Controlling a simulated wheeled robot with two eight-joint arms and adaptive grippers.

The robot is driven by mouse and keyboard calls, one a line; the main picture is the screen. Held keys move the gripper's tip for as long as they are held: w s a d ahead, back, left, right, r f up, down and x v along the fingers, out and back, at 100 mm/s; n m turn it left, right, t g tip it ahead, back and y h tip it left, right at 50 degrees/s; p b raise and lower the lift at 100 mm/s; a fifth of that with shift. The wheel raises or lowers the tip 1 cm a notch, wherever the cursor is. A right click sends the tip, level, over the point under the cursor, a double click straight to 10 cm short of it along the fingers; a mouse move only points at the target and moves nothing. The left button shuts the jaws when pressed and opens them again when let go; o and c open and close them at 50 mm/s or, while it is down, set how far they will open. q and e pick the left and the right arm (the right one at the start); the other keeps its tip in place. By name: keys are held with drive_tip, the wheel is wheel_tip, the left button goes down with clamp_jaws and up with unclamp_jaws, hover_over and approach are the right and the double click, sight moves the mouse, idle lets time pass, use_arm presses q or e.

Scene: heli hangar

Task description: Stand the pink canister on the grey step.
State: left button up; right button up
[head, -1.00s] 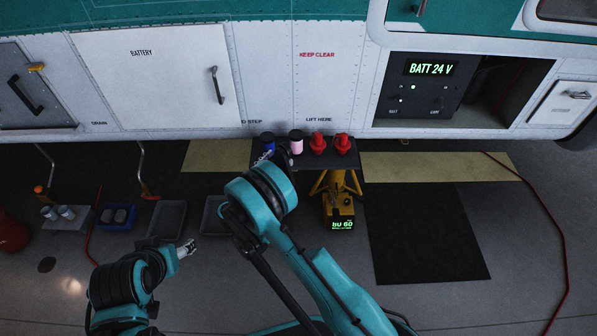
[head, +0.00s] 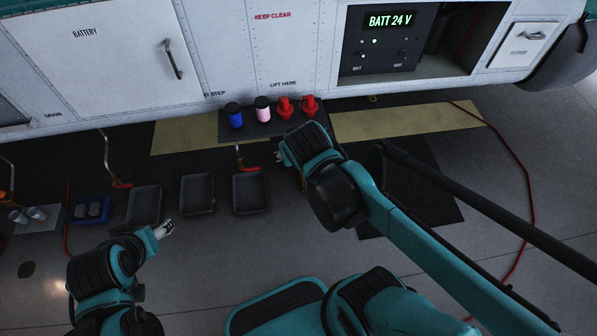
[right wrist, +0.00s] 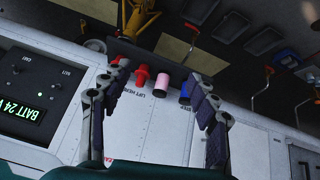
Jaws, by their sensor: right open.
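The pink canister (head: 262,110) stands upright with a black lid on a dark shelf (head: 262,133) below the helicopter's side. It also shows in the right wrist view (right wrist: 161,87), between my open right gripper's fingers (right wrist: 160,76) but beyond them, not held. A low grey block (head: 42,229) at the far left may be the grey step.
A blue canister (head: 234,116) stands left of the pink one and red fittings (head: 284,107) stand right of it. Silver cans (head: 36,213) are on the grey block. A blue tray (head: 90,210) and dark trays (head: 197,194) lie on the floor. A red hose (head: 530,200) runs at right.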

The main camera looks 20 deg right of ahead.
drive_tip(key=s+a+n+y, duration=0.1)
drive_tip(key=s+a+y, duration=0.1)
drive_tip(key=s, duration=0.4)
drive_tip(key=shift+a+f+t, duration=0.15)
drive_tip(key=shift+f+t, duration=0.15)
